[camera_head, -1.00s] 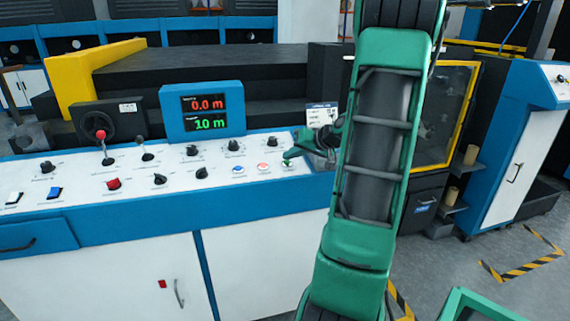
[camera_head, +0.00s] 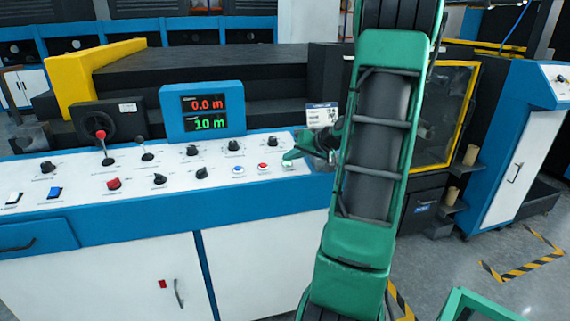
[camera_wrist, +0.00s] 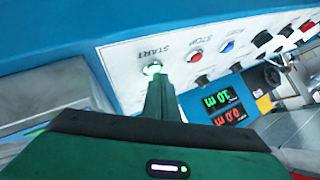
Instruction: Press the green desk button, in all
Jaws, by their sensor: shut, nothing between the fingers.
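The green button (camera_wrist: 152,69), labelled START, sits on the white panel of the control desk (camera_head: 210,183). It looks lit in the wrist view, and in the head view it shows as a small spot (camera_head: 287,165) at the right end of the button row. My gripper (camera_wrist: 157,80) is shut and empty. Its fingertips are at the near edge of the green button and seem to touch it; the exact contact is partly hidden. In the head view my gripper (camera_head: 291,157) is just above the button, at the desk's right end.
A red button (camera_head: 262,167) labelled STOP and a blue button (camera_head: 238,170) lie left of the green one. Black knobs (camera_head: 201,173) and a red-topped lever (camera_head: 101,135) stand farther left. A display (camera_head: 205,112) reads 0.0 m and 10 m. A yellow-framed machine door (camera_head: 440,115) is at right.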

